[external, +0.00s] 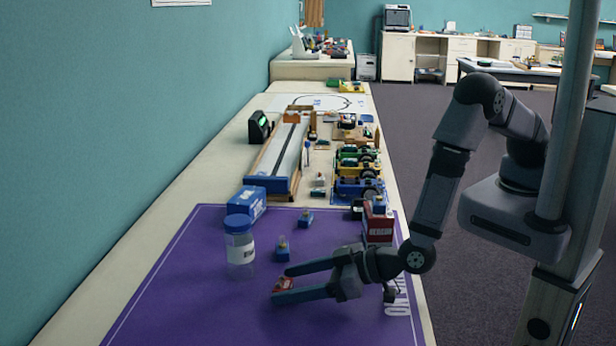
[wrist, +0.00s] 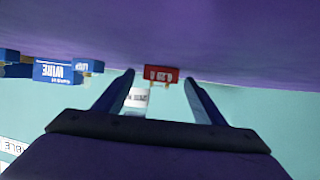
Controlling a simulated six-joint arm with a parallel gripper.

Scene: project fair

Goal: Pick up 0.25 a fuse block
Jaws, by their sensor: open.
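A small red block with pale lettering (external: 284,285), matching the fuse block, lies on the purple mat (external: 190,300). My gripper (external: 280,284) is open and low over the mat, with its fingers spread on either side of the block near the fingertips. In the wrist view the block (wrist: 161,74) shows upside down, centred between the two fingertips (wrist: 160,80) with a gap on each side. Its lettering is too small to read surely.
A blue-lidded jar (external: 240,245) stands left of the gripper. Small blue blocks (external: 282,250) and a blue box labelled WIRE (wrist: 57,72) are behind. A red box (external: 378,222) stands by the mat's right edge, and model cars (external: 358,170) are beyond. The mat's front left is clear.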

